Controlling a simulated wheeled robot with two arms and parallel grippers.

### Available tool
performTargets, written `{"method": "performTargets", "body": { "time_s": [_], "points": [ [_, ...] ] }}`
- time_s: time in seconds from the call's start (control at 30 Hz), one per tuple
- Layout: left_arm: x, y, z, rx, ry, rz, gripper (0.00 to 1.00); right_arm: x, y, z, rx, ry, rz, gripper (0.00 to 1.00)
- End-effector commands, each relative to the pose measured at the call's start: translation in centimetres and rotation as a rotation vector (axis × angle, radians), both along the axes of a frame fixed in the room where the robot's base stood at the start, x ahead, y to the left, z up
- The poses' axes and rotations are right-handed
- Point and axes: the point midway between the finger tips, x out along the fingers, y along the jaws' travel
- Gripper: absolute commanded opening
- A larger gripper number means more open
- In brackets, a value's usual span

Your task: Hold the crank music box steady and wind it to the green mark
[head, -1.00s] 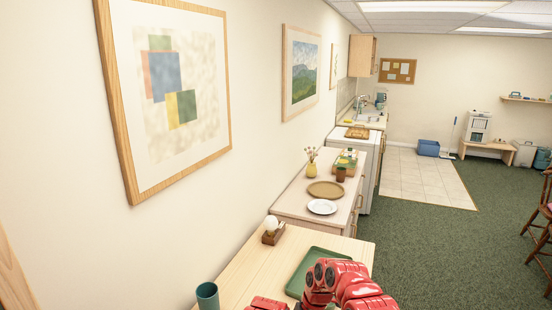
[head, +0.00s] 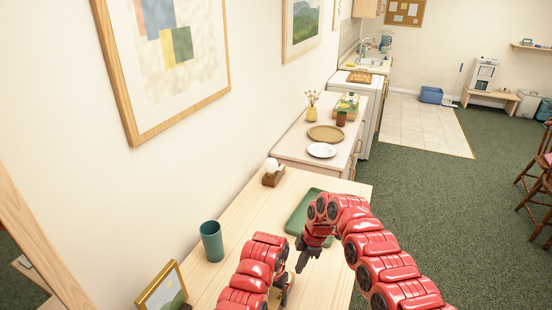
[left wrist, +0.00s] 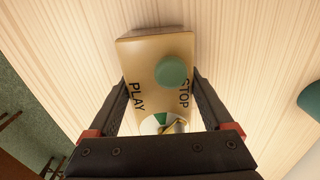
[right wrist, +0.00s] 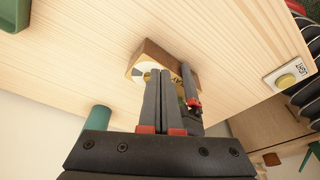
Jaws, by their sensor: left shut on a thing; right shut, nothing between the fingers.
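The music box (left wrist: 152,52) is a tan block with a wooden edge, marked PLAY and STOP, with a round green knob (left wrist: 171,71). A white dial (left wrist: 150,124) with a green mark (left wrist: 160,117) shows at its near end, partly hidden by my gripper; a brassy piece there may be the crank. My left gripper (left wrist: 160,82) is shut on the box, one finger on each side. In the right wrist view the box (right wrist: 152,55) sits on the table, and my right gripper (right wrist: 166,72) is shut and empty in front of its dial.
A green tray (head: 298,222) lies behind my right gripper. A teal cup (head: 211,242), a picture frame (head: 162,291) and a wooden holder with a white ball (head: 272,175) stand along the wall side. A LIGHT button (right wrist: 289,80) is at the table's edge.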

Motion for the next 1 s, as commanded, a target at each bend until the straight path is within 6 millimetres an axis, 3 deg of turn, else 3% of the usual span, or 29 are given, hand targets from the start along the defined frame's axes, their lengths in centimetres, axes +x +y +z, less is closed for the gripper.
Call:
{"method": "performTargets", "body": {
  "time_s": [0.33,1.0],
  "points": [
    [0.0,0.0,0.0,0.0,-0.001,0.0,0.03,0.0,-0.1,4.4,0.0,-0.002,-0.001,0.0],
    [0.0,0.0,0.0,0.0,-0.001,0.0,0.03,-0.4,-0.3,5.4,0.0,0.0,0.001,0.0]
  ]
}}
